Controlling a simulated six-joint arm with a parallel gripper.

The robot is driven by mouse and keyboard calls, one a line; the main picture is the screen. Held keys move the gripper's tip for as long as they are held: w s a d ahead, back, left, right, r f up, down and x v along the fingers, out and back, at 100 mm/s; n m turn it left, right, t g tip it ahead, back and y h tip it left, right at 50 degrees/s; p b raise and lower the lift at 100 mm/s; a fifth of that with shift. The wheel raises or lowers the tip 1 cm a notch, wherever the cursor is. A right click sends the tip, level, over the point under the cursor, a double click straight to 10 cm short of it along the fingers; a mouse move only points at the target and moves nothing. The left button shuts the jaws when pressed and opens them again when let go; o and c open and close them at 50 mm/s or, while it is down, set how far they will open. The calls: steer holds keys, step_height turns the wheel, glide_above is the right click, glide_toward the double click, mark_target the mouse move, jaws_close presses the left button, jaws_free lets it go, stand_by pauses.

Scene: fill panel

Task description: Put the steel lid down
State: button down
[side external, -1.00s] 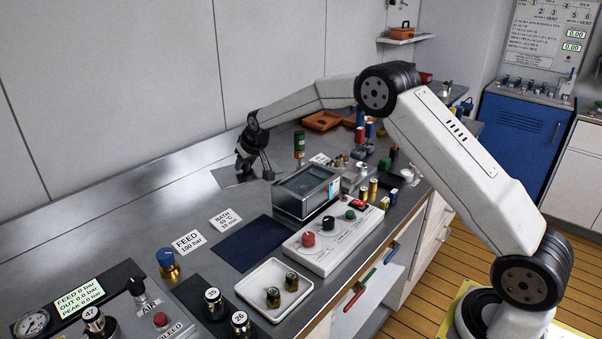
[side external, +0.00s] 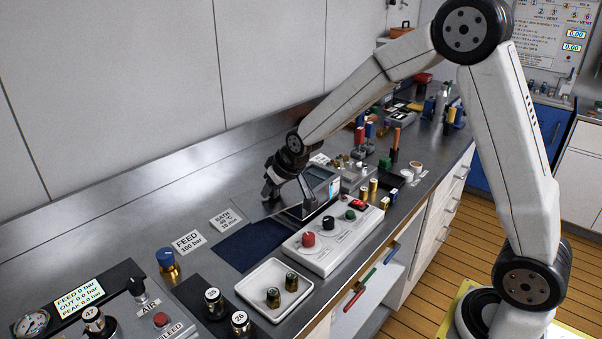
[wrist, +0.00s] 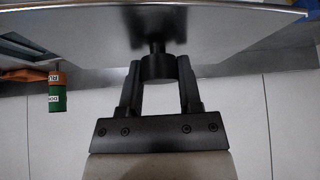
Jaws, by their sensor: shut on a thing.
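My gripper (side external: 274,196) is low over the bench, at the left side of the glass-walled bath (side external: 323,186), and hides part of it. In the wrist view my gripper (wrist: 158,72) is shut on the black knob of the steel lid (wrist: 215,35). The lid is a broad grey plate with a dark reflection of the gripper on its face.
A white tray (side external: 254,294) with two vials stands nearer. Bench behind the labels is clear.

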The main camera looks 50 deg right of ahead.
mark_target(285, 197)
steer(key=s, duration=0.1)
steer(key=s+d, duration=0.1)
steer(key=s, duration=0.1)
steer(key=s+r, duration=0.1)
steer(key=shift+s+d, duration=0.2)
steer(key=shift+s, duration=0.15)
steer(key=s+d+r+n+y, duration=0.1)
steer(key=s+d+r+n, duration=0.1)
steer(key=s+d+r, duration=0.4)
steer(key=d+r, duration=0.5)
steer(key=shift+r+n+y, duration=0.15)
steer(key=shift+n+y, duration=0.15)
steer(key=shift+n, duration=0.1)
steer(key=shift+w, duration=0.1)
steer(key=w+d+f, duration=0.3)
steer(key=w+f, duration=0.6)
steer(key=w, duration=0.4)
steer(key=shift+d+f, duration=0.2)
steer(key=shift+d, duration=0.1)
